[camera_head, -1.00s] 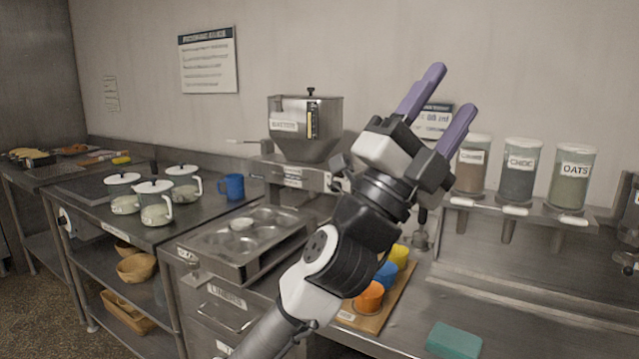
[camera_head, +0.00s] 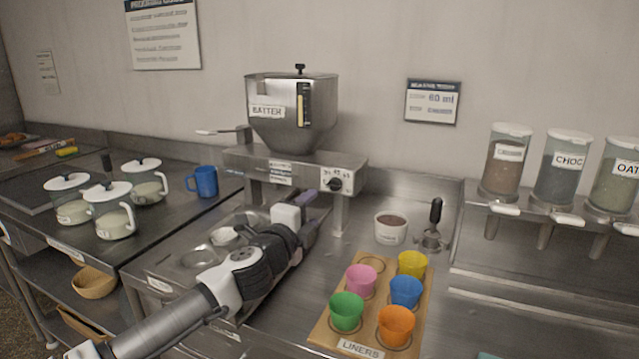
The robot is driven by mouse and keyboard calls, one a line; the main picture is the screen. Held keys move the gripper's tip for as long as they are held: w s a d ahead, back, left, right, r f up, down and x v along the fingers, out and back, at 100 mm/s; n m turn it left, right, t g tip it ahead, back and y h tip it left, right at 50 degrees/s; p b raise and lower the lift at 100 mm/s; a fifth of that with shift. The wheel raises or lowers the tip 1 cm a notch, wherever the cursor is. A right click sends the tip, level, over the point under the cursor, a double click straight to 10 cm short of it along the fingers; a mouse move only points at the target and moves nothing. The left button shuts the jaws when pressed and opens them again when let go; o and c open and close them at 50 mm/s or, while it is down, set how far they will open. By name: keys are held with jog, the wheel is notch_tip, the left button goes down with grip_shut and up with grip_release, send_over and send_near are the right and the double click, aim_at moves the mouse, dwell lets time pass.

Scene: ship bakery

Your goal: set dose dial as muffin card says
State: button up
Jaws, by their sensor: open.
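The dose dial (camera_head: 338,183) is a small dark knob on a white plate on the front of the batter dispenser (camera_head: 292,110). Small marks run above it, too small to read. My gripper (camera_head: 314,208), with purple fingers, is open and empty just below and left of the dial. I see no contact with the dial.
A board (camera_head: 323,335) with several coloured liner cups stands right of my arm. A bowl of brown filling (camera_head: 390,229) and a dark-handled tool (camera_head: 433,225) are behind it. Topping jars (camera_head: 562,178) are at right. A blue mug (camera_head: 205,181) and white-lidded pots (camera_head: 113,212) stand left.

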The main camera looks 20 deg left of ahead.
aim_at(332, 188)
jog(key=w+p, duration=0.1)
jog(key=w, duration=0.3)
jog(key=w+p, duration=0.1)
jog(key=w, duration=0.4)
jog(key=w+p, duration=0.1)
jog(key=w, duration=0.3)
jog(key=shift+w+a+f, duration=0.1)
jog(key=shift+w+f, duration=0.15)
jog(key=shift+w, duration=0.1)
jog(key=shift+c, duration=0.4)
jog(key=c, duration=0.9)
